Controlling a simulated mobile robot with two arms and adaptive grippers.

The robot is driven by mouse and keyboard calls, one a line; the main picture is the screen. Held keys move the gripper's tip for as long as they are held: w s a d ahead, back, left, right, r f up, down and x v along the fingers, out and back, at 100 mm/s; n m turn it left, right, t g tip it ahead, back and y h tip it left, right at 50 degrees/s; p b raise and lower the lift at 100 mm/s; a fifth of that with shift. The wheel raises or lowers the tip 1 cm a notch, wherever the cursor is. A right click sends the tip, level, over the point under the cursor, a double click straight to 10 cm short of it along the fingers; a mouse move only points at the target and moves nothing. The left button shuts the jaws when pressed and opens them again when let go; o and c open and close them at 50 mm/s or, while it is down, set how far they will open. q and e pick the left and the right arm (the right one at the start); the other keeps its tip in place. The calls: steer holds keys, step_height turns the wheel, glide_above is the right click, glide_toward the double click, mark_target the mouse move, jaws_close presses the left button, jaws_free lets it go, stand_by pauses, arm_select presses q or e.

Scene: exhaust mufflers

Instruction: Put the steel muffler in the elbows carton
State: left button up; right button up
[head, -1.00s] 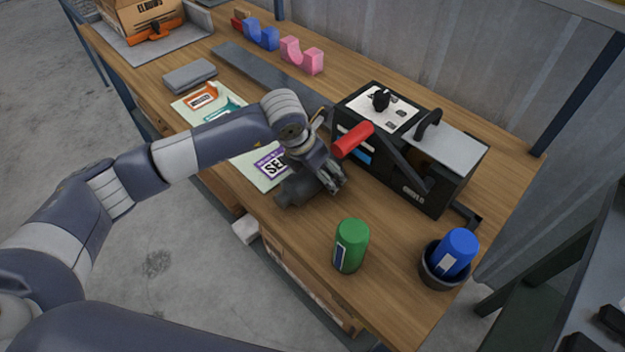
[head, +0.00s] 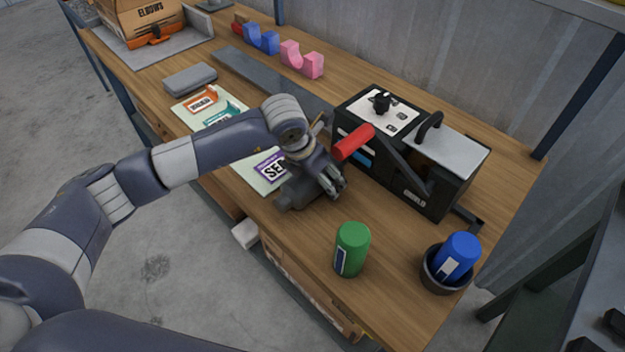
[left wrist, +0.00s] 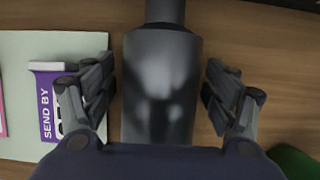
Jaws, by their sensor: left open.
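The steel muffler (head: 291,196) is a dark grey metal cylinder with a narrower neck, lying on the wooden bench. In the left wrist view the muffler (left wrist: 160,90) runs up the middle of the picture. My left gripper (head: 330,184) is over it, partly hiding it in the head view. In the wrist view its open fingers stand on both sides of the body, with a gap on each side. The elbows carton (head: 146,17) is an orange-brown open box at the far left end of the bench. My right gripper is not in view.
A black machine with a red handle (head: 354,141) stands close right of my gripper. A green can (head: 352,249) and a blue can (head: 459,255) in a dark cup are nearer. Label cards (head: 209,103), a grey case (head: 190,78) and pink and blue cradles (head: 301,58) lie towards the carton.

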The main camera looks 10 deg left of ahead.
arm_select(q)
steer(key=c, duration=1.7)
steer(key=shift+o, duration=0.2)
steer(key=shift+r+p, duration=0.35)
steer(key=shift+p, duration=0.15)
steer(key=shift+w+a, duration=0.1)
